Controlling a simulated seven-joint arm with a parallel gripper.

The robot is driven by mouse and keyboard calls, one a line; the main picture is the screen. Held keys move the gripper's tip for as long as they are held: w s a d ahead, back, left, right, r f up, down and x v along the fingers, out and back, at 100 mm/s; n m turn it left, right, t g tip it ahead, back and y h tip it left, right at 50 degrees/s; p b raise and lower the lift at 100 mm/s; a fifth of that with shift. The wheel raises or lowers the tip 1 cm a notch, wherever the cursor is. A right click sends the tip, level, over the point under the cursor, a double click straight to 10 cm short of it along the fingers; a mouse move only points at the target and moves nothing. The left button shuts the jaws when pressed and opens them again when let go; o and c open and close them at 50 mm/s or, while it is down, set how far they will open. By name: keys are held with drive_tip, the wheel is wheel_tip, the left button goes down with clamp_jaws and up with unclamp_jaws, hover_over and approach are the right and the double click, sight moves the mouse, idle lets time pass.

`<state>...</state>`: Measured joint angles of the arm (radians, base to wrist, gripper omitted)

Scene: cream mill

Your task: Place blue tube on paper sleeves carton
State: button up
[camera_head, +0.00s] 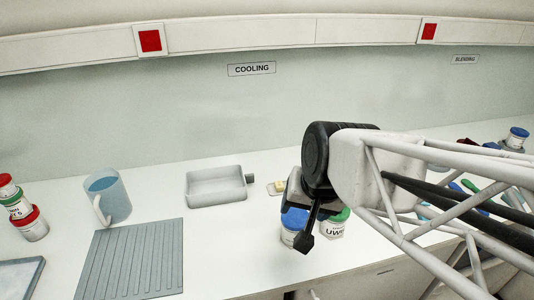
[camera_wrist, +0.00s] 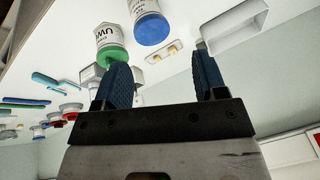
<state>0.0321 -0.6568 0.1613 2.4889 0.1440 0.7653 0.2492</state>
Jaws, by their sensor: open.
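My gripper (camera_wrist: 163,82) is open, with nothing between its two blue fingers in the wrist view. In the head view my gripper (camera_head: 306,238) points down by the front edge of the bench, close to two lidded jars. Several slim tubes lie at the left of the wrist view, among them a light blue tube (camera_wrist: 46,80) and a dark blue tube (camera_wrist: 26,100). They are apart from my gripper.
A blue-lidded jar (camera_head: 293,225) and a green-lidded jar (camera_head: 334,225) stand by my gripper. A grey open tray (camera_head: 215,197), a blue mug (camera_head: 112,195), a ribbed grey mat (camera_head: 130,262) and stacked red- and green-lidded jars (camera_head: 30,222) are at left. Bench between mug and tray is clear.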

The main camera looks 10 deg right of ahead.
drive_tip(key=s+n+g, duration=0.1)
drive_tip(key=s+n, duration=0.1)
drive_tip(key=s+d+n+h, duration=0.1)
drive_tip(key=n, duration=0.1)
drive_tip(key=shift+s+r+g, duration=0.1)
drive_tip(key=shift+s+g, duration=0.25)
drive_tip(key=shift+g, duration=0.05)
idle(0.9)
